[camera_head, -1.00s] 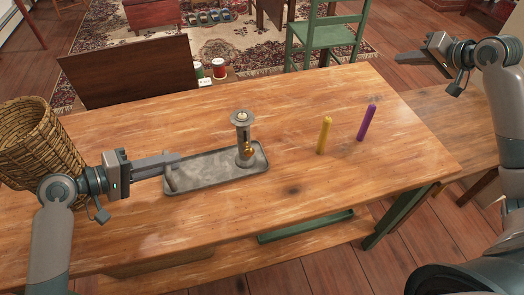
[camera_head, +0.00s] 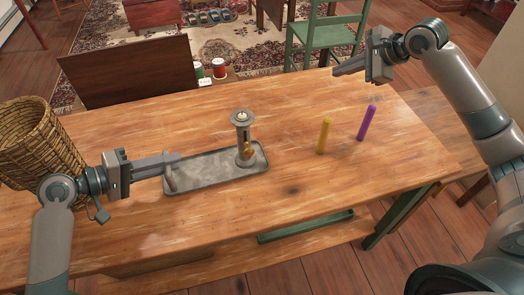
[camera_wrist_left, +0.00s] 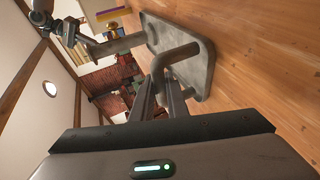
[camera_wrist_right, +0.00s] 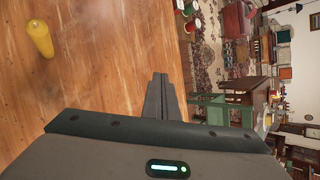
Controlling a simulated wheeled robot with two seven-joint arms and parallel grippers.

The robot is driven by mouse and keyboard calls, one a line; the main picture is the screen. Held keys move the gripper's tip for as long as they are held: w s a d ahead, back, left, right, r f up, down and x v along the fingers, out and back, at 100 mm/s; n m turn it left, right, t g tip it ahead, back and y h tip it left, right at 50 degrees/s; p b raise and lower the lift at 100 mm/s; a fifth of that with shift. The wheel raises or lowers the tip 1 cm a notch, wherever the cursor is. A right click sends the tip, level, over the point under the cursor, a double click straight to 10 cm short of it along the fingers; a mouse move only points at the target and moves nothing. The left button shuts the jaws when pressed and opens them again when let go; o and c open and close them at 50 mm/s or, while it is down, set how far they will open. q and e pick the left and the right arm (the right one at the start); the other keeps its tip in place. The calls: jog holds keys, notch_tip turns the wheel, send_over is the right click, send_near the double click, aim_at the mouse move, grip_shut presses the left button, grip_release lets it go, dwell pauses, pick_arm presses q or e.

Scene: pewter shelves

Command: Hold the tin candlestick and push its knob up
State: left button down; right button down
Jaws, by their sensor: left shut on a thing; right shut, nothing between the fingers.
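The tin candlestick is a grey rectangular tray (camera_head: 215,178) with an upright slotted column (camera_head: 242,130) at its right end. A small brass knob (camera_head: 249,148) sits low on the column's side. A grey bar handle (camera_head: 171,182) stands at the tray's left end and also shows in the left wrist view (camera_wrist_left: 178,54). My left gripper (camera_head: 176,160) is shut on this handle; its fingertips also show in the left wrist view (camera_wrist_left: 163,88). My right gripper (camera_head: 336,71) is shut and empty, above the table's far edge, well away from the knob.
A yellow candle (camera_head: 324,135) and a purple candle (camera_head: 366,123) stand upright on the wooden table (camera_head: 300,200) right of the candlestick. A wicker basket (camera_head: 38,140) is at the left. A green chair (camera_head: 325,35) stands behind the table. The front middle of the table is clear.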

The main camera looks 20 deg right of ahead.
jog(key=s+a+f+m+g+y, duration=0.1)
jog(key=s+a+f+g+y, duration=0.15)
jog(key=a, duration=0.25)
jog(key=s+a+f+m+g+y, duration=0.1)
jog(key=a+f, duration=0.2)
jog(key=a, duration=0.2)
jog(key=s+a+r+n+g+y, duration=0.1)
jog(key=s+a+n+g+y, duration=0.2)
jog(key=s+a, duration=0.5)
jog(key=s+n+g, duration=0.1)
jog(key=s, duration=0.2)
jog(key=shift+a+r+g, duration=0.3)
jog(key=shift+r+g, duration=0.05)
jog(key=shift+y, duration=0.25)
jog(key=shift+x, duration=5)
